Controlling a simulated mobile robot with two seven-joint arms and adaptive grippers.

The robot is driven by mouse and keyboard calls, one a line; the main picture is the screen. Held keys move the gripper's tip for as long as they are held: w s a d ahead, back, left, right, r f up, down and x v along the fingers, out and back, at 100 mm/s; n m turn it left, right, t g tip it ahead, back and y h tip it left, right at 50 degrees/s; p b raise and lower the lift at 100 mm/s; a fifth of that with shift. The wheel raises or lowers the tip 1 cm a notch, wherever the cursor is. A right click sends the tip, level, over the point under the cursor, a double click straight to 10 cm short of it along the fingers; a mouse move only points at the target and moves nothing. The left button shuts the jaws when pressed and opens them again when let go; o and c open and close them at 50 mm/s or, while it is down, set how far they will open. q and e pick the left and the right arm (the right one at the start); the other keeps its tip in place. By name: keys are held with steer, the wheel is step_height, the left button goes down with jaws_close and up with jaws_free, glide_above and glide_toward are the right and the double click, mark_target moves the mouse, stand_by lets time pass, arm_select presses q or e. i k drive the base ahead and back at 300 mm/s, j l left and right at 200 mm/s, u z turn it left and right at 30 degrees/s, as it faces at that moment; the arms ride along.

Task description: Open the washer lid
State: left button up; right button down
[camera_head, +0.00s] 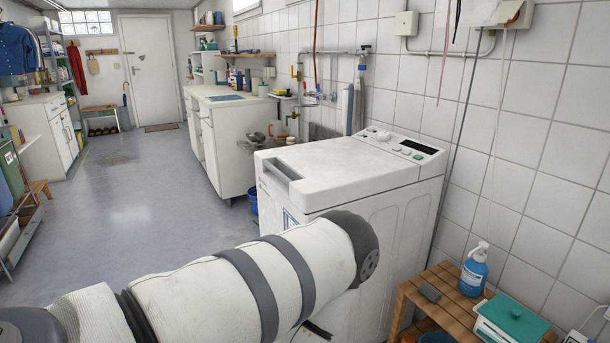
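The white top-loading washer (390,225) stands against the tiled wall, right of centre. Its lid (335,168) lies flat and looks shut. A grey recessed handle (281,170) is at the lid's left edge. The control panel with buttons is at the back edge (400,143). One of my arms, white with grey bands, comes in from the lower left and crosses in front of the washer, hiding part of its front and lower body. Neither gripper can be made out. A small dark part shows below the arm, too little to identify.
A wooden stand (445,308) right of the washer holds a blue spray bottle (474,270) and a teal-lidded box (512,322). The floor (140,205) at left is mostly clear.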

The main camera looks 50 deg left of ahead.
mark_target(320, 174)
steer(key=u, duration=1.65)
